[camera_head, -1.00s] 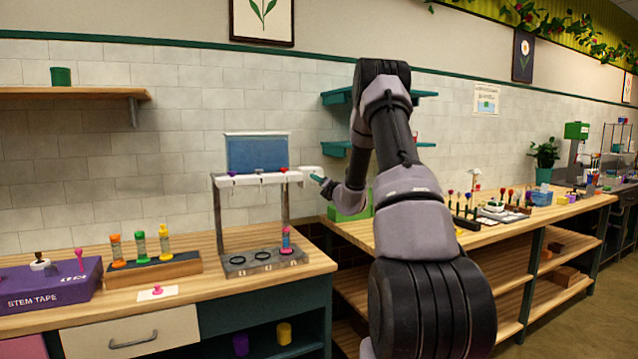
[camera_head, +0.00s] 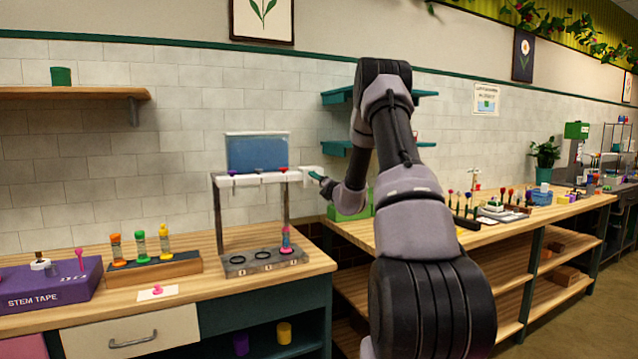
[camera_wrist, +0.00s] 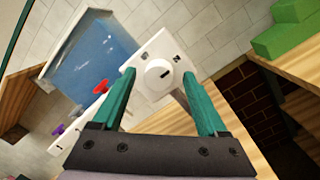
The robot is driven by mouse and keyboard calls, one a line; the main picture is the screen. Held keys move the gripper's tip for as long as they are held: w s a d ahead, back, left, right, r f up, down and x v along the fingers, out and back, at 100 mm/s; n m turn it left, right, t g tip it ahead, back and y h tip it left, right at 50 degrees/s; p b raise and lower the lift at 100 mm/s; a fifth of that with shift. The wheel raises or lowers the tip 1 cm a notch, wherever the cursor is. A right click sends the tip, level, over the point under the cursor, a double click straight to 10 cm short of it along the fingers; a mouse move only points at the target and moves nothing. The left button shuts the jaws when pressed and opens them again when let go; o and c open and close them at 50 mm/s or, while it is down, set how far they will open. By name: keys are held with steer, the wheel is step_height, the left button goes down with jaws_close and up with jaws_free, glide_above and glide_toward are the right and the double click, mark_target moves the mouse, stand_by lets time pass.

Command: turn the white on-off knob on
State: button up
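The white on-off knob (camera_wrist: 158,73) is a round dial with a dark mark, on the white end panel (camera_wrist: 152,50) of the water dispenser. In the wrist view it lies between and beyond the tips of my gripper (camera_wrist: 161,85). My gripper's two green fingers are apart, one on each side of the knob; I cannot tell whether they touch it. In the head view my gripper (camera_head: 318,177) is at the right end of the dispenser's white bar (camera_head: 262,179), and the knob itself is hard to make out. The blue tank (camera_head: 256,153) sits above the bar.
Red (camera_wrist: 101,87) and purple (camera_wrist: 58,130) valve handles sit along the bar near my gripper. Below is a grey base (camera_head: 264,262) with ring holders and a small pink-based vial (camera_head: 287,240). Green boxes (camera_wrist: 288,35) stand to the right. A gap separates the two counters.

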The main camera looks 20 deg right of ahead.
steer(key=shift+s, duration=0.1)
steer(key=s+f, duration=0.1)
steer(key=s, duration=0.9)
steer(key=shift+s+d, duration=0.2)
steer(key=shift+s, duration=0.1)
